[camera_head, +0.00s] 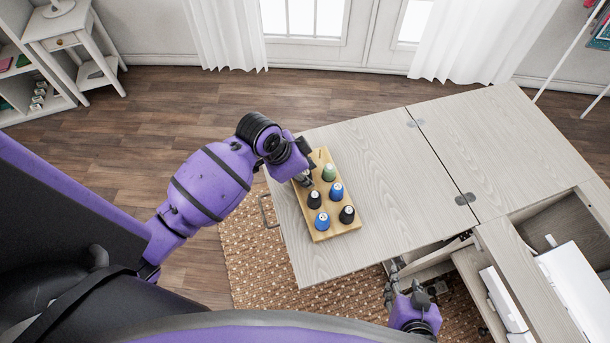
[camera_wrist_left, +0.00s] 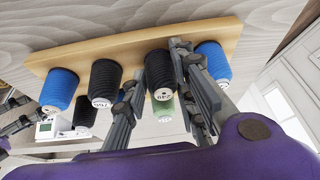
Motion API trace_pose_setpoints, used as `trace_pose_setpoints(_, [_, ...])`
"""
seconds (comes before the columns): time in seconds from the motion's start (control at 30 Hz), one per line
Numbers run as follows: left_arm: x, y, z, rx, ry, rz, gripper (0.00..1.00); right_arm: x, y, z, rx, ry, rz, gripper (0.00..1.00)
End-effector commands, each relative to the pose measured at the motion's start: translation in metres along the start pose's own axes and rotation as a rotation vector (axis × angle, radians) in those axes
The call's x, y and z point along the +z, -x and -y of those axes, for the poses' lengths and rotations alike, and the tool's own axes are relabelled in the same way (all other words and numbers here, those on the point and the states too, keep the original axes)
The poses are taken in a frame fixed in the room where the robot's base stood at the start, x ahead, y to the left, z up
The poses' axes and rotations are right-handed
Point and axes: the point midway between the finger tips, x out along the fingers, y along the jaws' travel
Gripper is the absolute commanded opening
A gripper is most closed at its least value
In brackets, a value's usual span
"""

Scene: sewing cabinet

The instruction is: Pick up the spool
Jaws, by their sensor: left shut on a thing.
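A wooden spool rack (camera_head: 322,237) stands on the cabinet top with black, blue and green spools upright on it. My left gripper (camera_head: 303,181) reaches over its left edge and hides part of that row. In the left wrist view, where the scene looks upside down, the left gripper (camera_wrist_left: 162,62) is shut on a black spool (camera_wrist_left: 160,76), one finger on each side. The spool is still at the rack board (camera_wrist_left: 120,45). Another black spool (camera_wrist_left: 104,82) is beside it, and a green spool (camera_wrist_left: 163,109) shows behind. My right gripper (camera_head: 393,277) is low by the cabinet's front edge; its fingers are unclear.
Blue spools (camera_wrist_left: 59,90) (camera_wrist_left: 213,64) flank the black ones. The pale cabinet top (camera_head: 395,165) is clear to the right of the rack. An open compartment with a white machine (camera_head: 580,275) is at the lower right. A woven rug (camera_head: 250,255) lies below.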

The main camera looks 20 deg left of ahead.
Motion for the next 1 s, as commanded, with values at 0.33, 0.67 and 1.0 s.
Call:
trace_pose_setpoints(0.33, [0.001, 0.007, -0.007, 0.019, 0.003, 0.014, 0.11, 0.008, 0.0, -0.002, 0.003, 0.0, 0.012, 0.4])
trace_pose_setpoints(0.67, [-0.015, 0.063, -0.032, 0.008, -0.002, 0.004, 0.08, 0.001, 0.0, -0.005, 0.007, 0.002, 0.0, 0.4])
trace_pose_setpoints(1.0, [-0.012, 0.115, -0.1, 0.009, -0.002, 0.004, 0.07, 0.003, -0.001, -0.002, 0.002, 0.002, 0.004, 0.4])
